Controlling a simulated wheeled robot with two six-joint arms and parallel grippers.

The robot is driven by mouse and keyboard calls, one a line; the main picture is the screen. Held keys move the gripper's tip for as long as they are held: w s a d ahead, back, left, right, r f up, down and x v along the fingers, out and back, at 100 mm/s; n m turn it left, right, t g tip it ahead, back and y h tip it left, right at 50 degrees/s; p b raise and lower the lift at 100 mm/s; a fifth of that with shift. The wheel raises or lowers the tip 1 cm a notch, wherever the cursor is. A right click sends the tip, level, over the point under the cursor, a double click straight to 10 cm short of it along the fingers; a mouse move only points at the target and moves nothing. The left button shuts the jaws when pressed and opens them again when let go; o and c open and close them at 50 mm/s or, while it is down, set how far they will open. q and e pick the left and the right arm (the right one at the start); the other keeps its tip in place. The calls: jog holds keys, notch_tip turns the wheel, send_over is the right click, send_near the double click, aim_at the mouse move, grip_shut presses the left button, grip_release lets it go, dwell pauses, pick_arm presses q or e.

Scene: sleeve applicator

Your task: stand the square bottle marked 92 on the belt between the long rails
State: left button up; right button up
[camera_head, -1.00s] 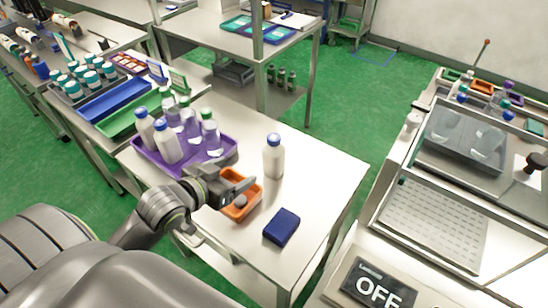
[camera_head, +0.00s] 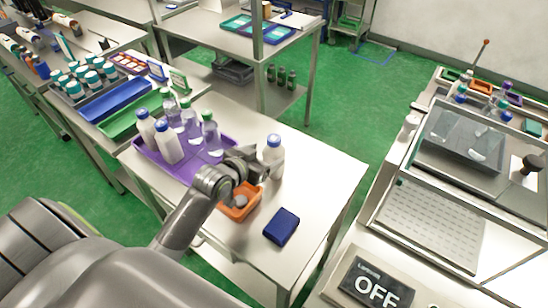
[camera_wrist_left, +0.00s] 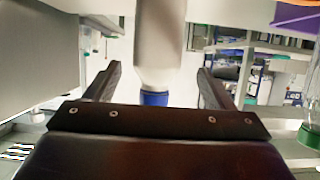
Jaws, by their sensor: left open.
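A white bottle with a blue cap (camera_head: 274,158) stands upright on the steel table (camera_head: 325,180); no number can be read on it. My left gripper (camera_head: 256,164) is open and close beside it at its left. In the left wrist view, which looks inverted, the white bottle (camera_wrist_left: 161,40) stands between the two open fingers (camera_wrist_left: 157,88), its blue cap pointing down in the picture. I cannot tell whether a finger touches it. My right gripper is not in view. I cannot make out a belt with long rails.
A purple tray (camera_head: 160,168) holds several bottles with blue or green caps. An orange bin (camera_head: 237,213) and a dark blue box (camera_head: 281,226) lie on the table's near part. A machine with a clear cover (camera_head: 465,135) and an OFF sign (camera_head: 378,287) stand at the right.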

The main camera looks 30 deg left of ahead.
aim_at(268, 156)
pick_arm(q)
jog(key=shift+f+p+x, duration=0.25)
jog(key=shift+p+x, duration=0.3)
jog(key=shift+x, duration=1.95)
jog(key=shift+s+d, duration=0.1)
jog(key=shift+d, duration=0.1)
jog(key=shift+r, duration=0.1)
jog(key=c, duration=1.4)
